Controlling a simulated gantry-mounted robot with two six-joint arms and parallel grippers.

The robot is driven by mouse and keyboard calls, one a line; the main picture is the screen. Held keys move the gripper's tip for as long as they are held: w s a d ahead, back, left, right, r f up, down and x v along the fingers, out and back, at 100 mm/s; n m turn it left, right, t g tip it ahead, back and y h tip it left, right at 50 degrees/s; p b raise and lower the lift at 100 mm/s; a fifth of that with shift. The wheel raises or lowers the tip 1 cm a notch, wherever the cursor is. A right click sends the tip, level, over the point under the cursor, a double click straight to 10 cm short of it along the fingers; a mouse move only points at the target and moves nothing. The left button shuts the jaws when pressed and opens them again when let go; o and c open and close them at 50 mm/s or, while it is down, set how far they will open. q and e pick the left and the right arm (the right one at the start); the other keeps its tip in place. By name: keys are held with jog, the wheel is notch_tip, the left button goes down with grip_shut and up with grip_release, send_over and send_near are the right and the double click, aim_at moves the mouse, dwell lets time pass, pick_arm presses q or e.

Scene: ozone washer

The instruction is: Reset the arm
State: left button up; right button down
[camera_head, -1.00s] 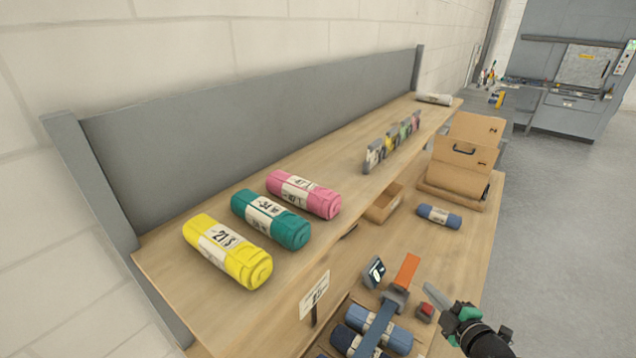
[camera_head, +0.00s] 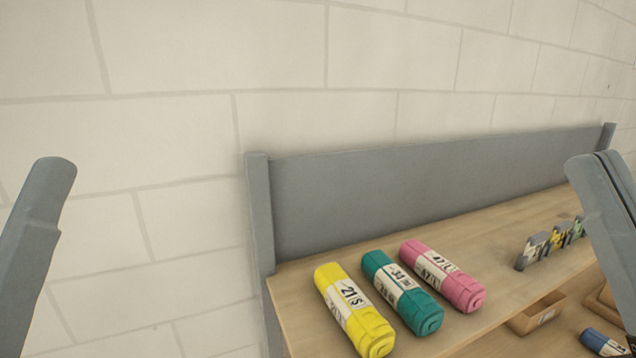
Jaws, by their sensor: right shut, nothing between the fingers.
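My right gripper (camera_head: 598,170) rises at the right edge, close to the camera. Its grey fingers lie together with nothing between them, in front of the shelf's right part. A single grey part of my left arm (camera_head: 35,240) stands upright at the left edge, before the bare wall. It is cut off by the frame, so whether the left jaws are open or shut does not show.
A wooden shelf (camera_head: 520,225) with a grey back panel (camera_head: 420,185) carries yellow (camera_head: 350,310), teal (camera_head: 402,292) and pink (camera_head: 441,276) rolls. Small cards (camera_head: 545,245) stand farther right. A blue roll (camera_head: 601,342) lies lower right. White block wall fills the left.

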notch_tip(320, 180, up, 18)
jog(key=m+p, duration=0.5)
jog(key=p, duration=1.3)
jog(key=shift+s+d+r+h, duration=0.25)
jog(key=shift+d+h, duration=0.15)
